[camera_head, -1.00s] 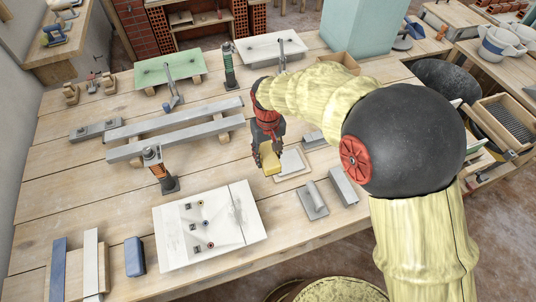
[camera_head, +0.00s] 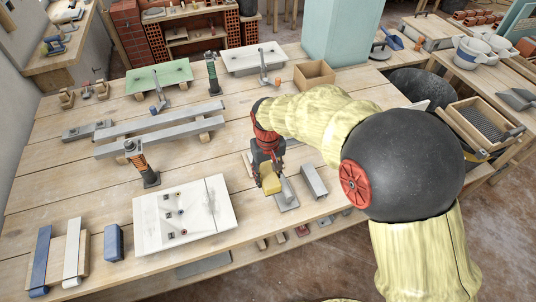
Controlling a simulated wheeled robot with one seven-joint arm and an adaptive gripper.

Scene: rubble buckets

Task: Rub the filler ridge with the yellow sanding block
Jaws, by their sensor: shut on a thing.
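My gripper (camera_head: 268,168) is shut on the yellow sanding block (camera_head: 271,185) and holds it, tilted, right of the white board. The block overlaps the left edge of a grey trowel-like tool in the picture; I cannot tell its height above the bench. The white board (camera_head: 160,236) lies flat near the bench's front edge. It bears a long thin line (camera_head: 209,203) towards its right side, faint grey smears and small dark fittings. I cannot make out clearly which mark is the filler ridge. The block is apart from the board.
A grey trowel-like tool (camera_head: 288,198) and a grey bar (camera_head: 314,181) lie right of the gripper. A blue block (camera_head: 113,243) lies left of the board. An orange-and-black upright tool (camera_head: 140,163) stands behind the board, before long grey beams (camera_head: 165,136). Bare planks separate board and gripper.

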